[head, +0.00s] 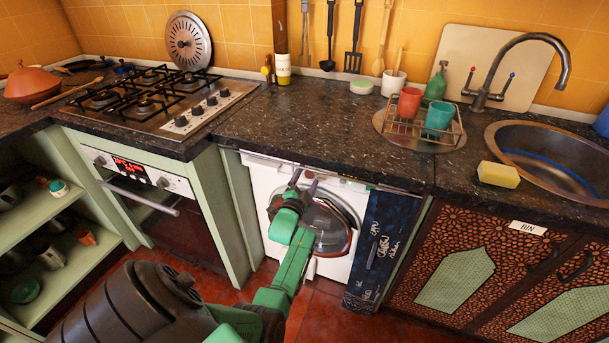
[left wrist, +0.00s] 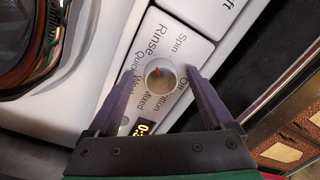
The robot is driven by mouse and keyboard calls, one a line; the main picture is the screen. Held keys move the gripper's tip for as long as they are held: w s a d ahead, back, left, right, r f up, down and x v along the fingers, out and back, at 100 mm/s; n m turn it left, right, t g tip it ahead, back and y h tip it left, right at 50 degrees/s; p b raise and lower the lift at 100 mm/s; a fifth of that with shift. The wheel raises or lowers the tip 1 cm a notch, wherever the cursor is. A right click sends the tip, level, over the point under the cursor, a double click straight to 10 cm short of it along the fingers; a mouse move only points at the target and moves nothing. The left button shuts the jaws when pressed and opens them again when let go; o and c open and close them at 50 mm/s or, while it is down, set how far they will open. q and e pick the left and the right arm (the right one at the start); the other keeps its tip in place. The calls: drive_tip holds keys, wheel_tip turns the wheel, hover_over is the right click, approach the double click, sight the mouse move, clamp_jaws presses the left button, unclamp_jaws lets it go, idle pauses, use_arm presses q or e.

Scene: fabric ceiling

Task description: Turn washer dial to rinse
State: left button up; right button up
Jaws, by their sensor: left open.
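The white washer (head: 262,187) stands under the counter in the head view, with its round glass door (head: 330,222). The silver dial (left wrist: 160,77) shows in the left wrist view, ringed by labels including Rinse, Spin, Off and Quick. A small red mark shows on the dial's upper part; its exact setting is hard to tell. My left gripper (left wrist: 160,71) is open, with one dark finger on each side of the dial and gaps showing. In the head view my left gripper (head: 300,182) covers the dial at the washer's top. My right gripper is not in view.
The counter edge (head: 330,168) overhangs just above the washer. A dark blue panel with writing (head: 378,245) stands to its right, and the oven (head: 150,185) is to its left. A lit display (left wrist: 142,128) sits below the dial in the wrist view.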

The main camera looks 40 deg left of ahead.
use_arm(q)
drive_tip(key=shift+s+d+r+p, duration=0.1)
drive_tip(key=shift+s+d+p, duration=0.1)
drive_tip(key=shift+s+p, duration=0.2)
drive_tip(key=p+v, duration=0.7)
drive_tip(key=v, duration=0.6)
drive_tip(key=shift+s, duration=0.3)
drive_tip(key=shift+d, duration=0.1)
